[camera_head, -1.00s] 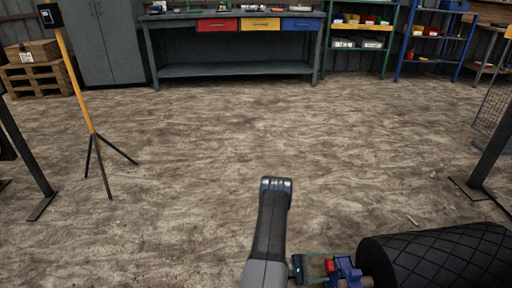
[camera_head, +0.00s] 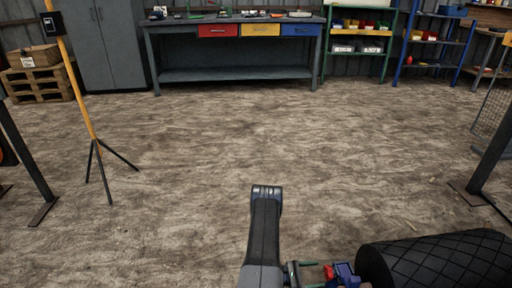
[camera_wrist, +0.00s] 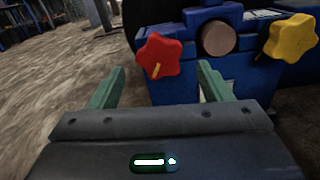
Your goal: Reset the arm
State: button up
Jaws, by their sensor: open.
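My gripper (camera_wrist: 160,68) is open, its two green fingers wide apart in the wrist view with nothing held between them. A blue machine part (camera_wrist: 185,85) stands just beyond the fingers. A red star knob (camera_wrist: 158,53) on it lies in line with the gap between the fingers. A yellow star knob (camera_wrist: 289,37) is to the right, outside the right finger. In the head view my gripper (camera_head: 316,275) is low at the bottom edge, pointing right toward the red knob (camera_head: 329,272) and the blue part (camera_head: 346,275). Whether the fingers touch anything is unclear.
A black diamond-patterned roller or belt (camera_head: 440,262) lies right of the blue part. A yellow post on a black tripod (camera_head: 92,140) stands at left, and a dark post (camera_head: 490,155) at right. A workbench (camera_head: 235,74) is at the back. The middle floor is clear.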

jog(key=a+p, duration=0.1)
jog(key=a, duration=0.6)
jog(key=shift+s+a, duration=0.35)
jog(key=shift+a, duration=0.05)
